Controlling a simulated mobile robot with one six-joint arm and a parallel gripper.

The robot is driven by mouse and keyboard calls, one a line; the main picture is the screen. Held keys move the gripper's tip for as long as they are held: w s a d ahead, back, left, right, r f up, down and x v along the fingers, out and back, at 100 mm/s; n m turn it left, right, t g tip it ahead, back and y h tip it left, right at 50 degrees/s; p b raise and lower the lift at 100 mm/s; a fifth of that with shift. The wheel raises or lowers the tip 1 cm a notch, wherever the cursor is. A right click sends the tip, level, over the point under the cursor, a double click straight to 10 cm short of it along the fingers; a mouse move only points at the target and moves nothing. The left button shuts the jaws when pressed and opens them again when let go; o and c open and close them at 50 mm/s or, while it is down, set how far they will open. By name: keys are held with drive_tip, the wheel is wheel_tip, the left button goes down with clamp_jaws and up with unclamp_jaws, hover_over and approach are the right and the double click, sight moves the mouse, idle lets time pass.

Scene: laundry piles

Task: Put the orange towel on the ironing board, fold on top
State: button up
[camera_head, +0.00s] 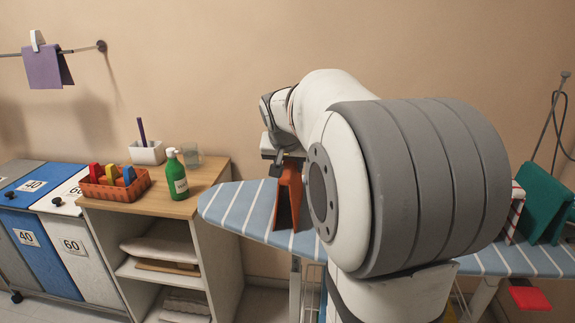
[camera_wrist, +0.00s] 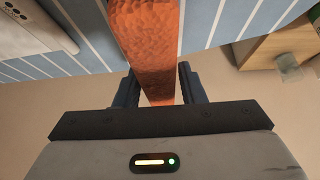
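The orange towel (camera_head: 289,197) is folded over like a narrow tent, fold at the top and its two sides hanging down. It is at the left part of the blue-and-white striped ironing board (camera_head: 232,207); I cannot tell whether its lower edges touch the board. My gripper (camera_head: 280,161) is at the towel's top. In the wrist view, the fingers of my gripper (camera_wrist: 158,84) sit close against both sides of the towel (camera_wrist: 150,40), and it looks shut on it. My arm hides the middle of the board.
A green folded cloth (camera_head: 541,212) and a red-and-white one (camera_head: 515,213) stand at the board's right end. Left of the board is a wooden-topped shelf (camera_head: 200,203) with a green bottle (camera_head: 177,178) and an orange basket (camera_head: 115,190). A purple cloth (camera_head: 44,68) hangs on a wall rail.

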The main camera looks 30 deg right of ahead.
drive_tip(key=o, duration=0.3)
drive_tip(key=shift+r, duration=0.1)
drive_tip(key=p+v, duration=0.1)
drive_tip(key=v, duration=1.1)
drive_tip(key=shift+p, duration=0.4)
